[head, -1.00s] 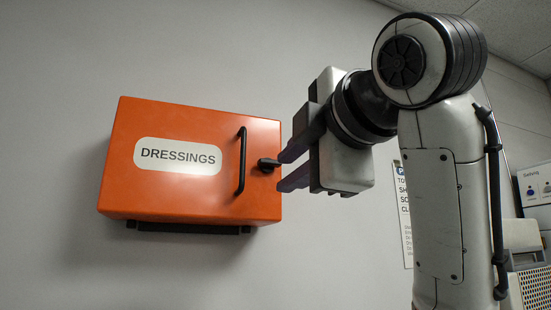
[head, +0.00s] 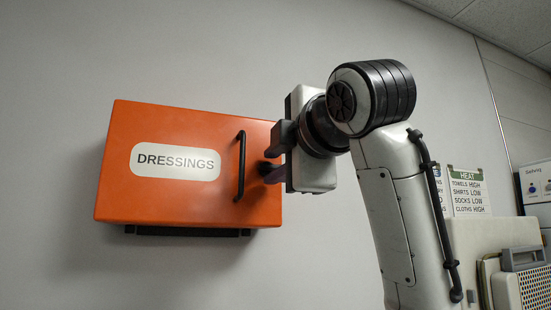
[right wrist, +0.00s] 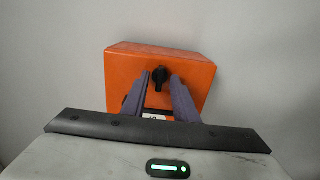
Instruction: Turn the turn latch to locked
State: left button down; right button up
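The black turn latch (head: 264,167) is on the front of the orange DRESSINGS box (head: 120,195), right of its black bar handle (head: 241,165). My right gripper (head: 270,161) is at the box's right edge, its fingers partly hiding the latch. In the right wrist view, the latch (right wrist: 160,76) shows between the tips of my open right gripper (right wrist: 160,77), with a gap to each finger. I cannot tell whether either finger touches it. The box (right wrist: 195,65) appears turned in that view. My left gripper is not in view.
The box is mounted on a plain grey wall (head: 60,70) with free room around it.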

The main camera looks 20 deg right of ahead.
grip_shut()
jog(key=shift+m, duration=0.3)
jog(key=m, duration=0.2)
jog(key=shift+f+m+b, duration=0.1)
jog(key=shift+m+b, duration=0.3)
jog(key=m, duration=0.3)
jog(key=shift+m+b, duration=0.4)
jog(key=m+b, duration=0.1)
jog(key=m, duration=0.9)
jog(key=shift+m+b, duration=0.4)
